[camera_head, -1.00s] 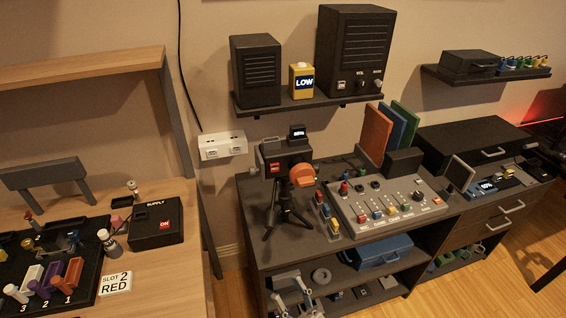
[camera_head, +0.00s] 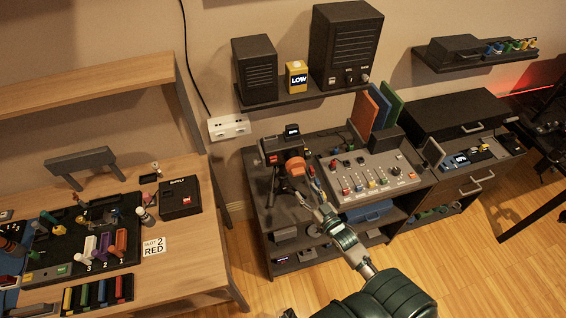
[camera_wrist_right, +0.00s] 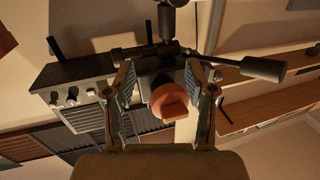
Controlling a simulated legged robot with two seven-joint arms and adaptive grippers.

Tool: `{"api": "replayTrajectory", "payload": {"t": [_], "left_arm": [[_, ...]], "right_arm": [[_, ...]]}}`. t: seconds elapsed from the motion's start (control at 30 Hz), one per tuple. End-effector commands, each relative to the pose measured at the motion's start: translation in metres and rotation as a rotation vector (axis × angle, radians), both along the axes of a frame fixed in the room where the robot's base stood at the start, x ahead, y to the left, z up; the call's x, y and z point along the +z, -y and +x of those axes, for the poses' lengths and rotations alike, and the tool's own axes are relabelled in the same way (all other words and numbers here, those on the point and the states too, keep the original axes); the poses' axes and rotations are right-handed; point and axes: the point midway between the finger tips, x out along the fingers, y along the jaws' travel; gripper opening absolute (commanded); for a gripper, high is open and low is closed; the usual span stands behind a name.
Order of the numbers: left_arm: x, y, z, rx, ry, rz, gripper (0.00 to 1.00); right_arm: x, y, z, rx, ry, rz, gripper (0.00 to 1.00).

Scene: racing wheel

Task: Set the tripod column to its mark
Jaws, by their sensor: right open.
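The tripod (camera_head: 284,186) stands on the bench top with its dark legs spread, and a dark camera (camera_head: 281,150) with an orange round part (camera_head: 294,167) sits on it. My right gripper (camera_head: 306,196) reaches in from the lower right, close to the tripod's right side. In the right wrist view its two fingers (camera_wrist_right: 168,80) are apart, with nothing clearly gripped. The orange part (camera_wrist_right: 172,98) shows between them, and a dark bar with a handle (camera_wrist_right: 262,68) crosses beyond the fingertips. The column's mark cannot be made out. My left gripper is not seen.
A control panel (camera_head: 371,178) with knobs and sliders stands just right of the tripod. A yellow box reading LOW (camera_head: 296,76) sits between speakers on the wall shelf (camera_head: 299,99). The wooden table (camera_head: 190,250) at left holds a supply box (camera_head: 180,198).

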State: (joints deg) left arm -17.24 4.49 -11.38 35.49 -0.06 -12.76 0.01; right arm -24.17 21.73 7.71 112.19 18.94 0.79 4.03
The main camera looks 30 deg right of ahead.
Motion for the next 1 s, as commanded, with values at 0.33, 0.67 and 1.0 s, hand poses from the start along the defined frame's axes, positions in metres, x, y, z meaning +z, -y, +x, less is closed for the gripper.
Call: {"api": "replayTrajectory", "payload": {"t": [0.33, 0.67, 1.0], "left_arm": [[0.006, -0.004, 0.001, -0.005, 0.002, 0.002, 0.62], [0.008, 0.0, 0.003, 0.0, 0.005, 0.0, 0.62], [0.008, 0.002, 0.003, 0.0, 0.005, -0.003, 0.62]], "right_arm": [[0.005, -0.008, 0.085, 0.0, 0.005, -0.004, 0.55], [0.001, -0.002, 0.138, 0.0, 0.003, 0.002, 0.55], [0.002, -0.006, 0.146, 0.001, 0.004, -0.003, 0.55]]}}
